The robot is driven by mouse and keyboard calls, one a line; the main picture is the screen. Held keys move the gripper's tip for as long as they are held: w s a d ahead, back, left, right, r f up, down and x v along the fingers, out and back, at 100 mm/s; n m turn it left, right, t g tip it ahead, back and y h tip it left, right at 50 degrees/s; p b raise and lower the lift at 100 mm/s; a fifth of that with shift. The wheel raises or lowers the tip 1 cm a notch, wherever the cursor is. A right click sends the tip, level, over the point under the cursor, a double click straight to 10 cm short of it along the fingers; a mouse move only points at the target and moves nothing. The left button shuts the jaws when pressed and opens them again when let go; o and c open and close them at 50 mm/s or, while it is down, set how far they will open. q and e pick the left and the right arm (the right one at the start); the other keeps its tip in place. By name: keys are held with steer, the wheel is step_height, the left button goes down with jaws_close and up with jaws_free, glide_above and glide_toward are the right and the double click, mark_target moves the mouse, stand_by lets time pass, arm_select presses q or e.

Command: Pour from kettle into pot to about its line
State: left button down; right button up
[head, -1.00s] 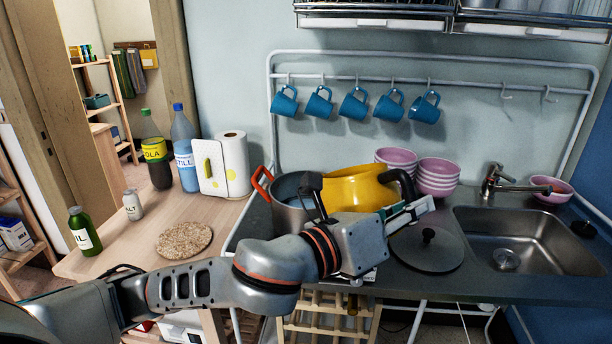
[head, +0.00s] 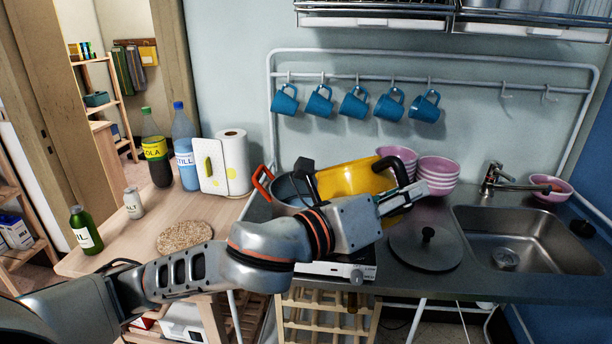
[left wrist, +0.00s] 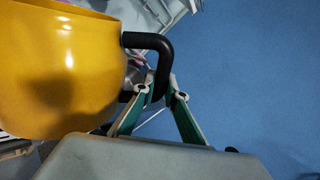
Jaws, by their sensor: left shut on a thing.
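The yellow kettle (head: 345,178) is tilted toward the left in the head view, held above and beside the grey pot (head: 287,190) with red handles. My left gripper (head: 411,193) is shut on the kettle's black handle, on the kettle's right side. In the left wrist view the kettle (left wrist: 60,70) fills the left, and the fingers of my left gripper (left wrist: 161,84) close at its black handle (left wrist: 158,45). My arm and the kettle hide part of the pot. I cannot see the line, the level inside, or any stream. My right gripper is not in view.
The pot stands near a white hob (head: 335,270) at the counter's left. A grey lid (head: 425,252) lies to the right, before the sink (head: 535,240). Pink bowls (head: 437,175) stand behind. Bottles, a paper towel roll (head: 233,165) and a cork mat (head: 185,237) are on the wooden table.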

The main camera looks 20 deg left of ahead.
arm_select(q)
steer(key=shift+w+a+r, duration=0.1)
steer(key=shift+r, duration=0.3)
steer(key=shift+w+a+r, duration=0.1)
steer(key=shift+a+r, duration=0.05)
steer(key=shift+a, duration=0.05)
steer(key=shift+r, duration=0.15)
steer(key=shift+w+a+r+n, duration=0.1)
steer(key=shift+a+n, duration=0.05)
steer(key=shift+n, duration=0.15)
steer(key=shift+a, duration=0.1)
steer(key=shift+r, duration=0.2)
steer(key=shift+w, duration=0.1)
